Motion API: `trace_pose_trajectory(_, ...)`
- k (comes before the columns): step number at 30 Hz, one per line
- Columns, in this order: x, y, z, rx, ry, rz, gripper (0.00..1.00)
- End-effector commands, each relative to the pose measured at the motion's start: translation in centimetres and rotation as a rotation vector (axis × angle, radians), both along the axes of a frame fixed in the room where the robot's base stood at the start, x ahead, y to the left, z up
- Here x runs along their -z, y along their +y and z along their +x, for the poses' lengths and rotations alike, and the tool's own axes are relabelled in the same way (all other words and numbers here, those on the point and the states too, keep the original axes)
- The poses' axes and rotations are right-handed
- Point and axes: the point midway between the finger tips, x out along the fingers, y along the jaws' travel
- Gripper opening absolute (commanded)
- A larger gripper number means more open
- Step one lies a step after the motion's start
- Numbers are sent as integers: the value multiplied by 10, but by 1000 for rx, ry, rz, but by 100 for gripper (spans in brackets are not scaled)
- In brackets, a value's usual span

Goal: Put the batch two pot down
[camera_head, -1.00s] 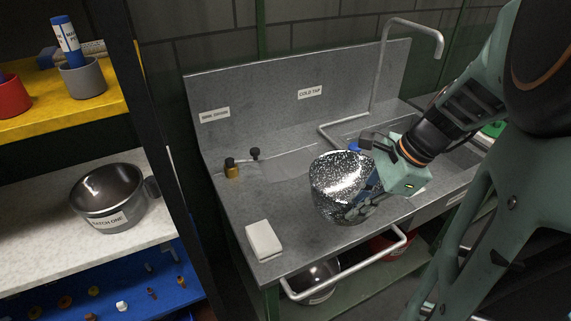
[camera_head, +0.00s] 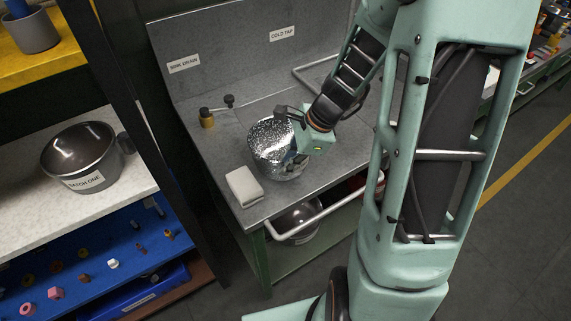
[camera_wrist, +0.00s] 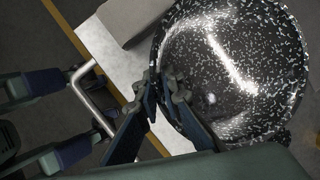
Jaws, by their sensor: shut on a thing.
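A speckled black-and-white pot (camera_head: 272,140) is at my gripper (camera_head: 292,150), over the steel sink bench (camera_head: 222,150). In the wrist view, my gripper (camera_wrist: 165,95) is shut on the rim of the pot (camera_wrist: 230,70), with its fingers on either side of the wall. The inside of the pot is empty. No label shows on it, and I cannot tell whether its base touches the bench. Another pot, marked BATCH ONE (camera_head: 85,155), stands on the white shelf at the left.
A pale block (camera_head: 243,186) lies on the bench just left of the pot. A small brass valve (camera_head: 207,118) stands behind it. A rail (camera_head: 325,213) runs along the bench front, and a steel pot (camera_head: 297,222) sits below. A dark shelf post (camera_head: 150,130) stands left.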

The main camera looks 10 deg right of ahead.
Motion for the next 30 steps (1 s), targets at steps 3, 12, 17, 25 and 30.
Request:
trace_pose_trajectory(3,3,0,1,0,-3,0,0)
trace_pose_trajectory(12,6,0,1,-1,-4,0,0)
trace_pose_trajectory(17,6,0,0,-1,-1,0,20)
trace_pose_trajectory(25,6,0,0,-1,0,0,25)
trace_pose_trajectory(30,-1,-1,0,0,-2,0,25)
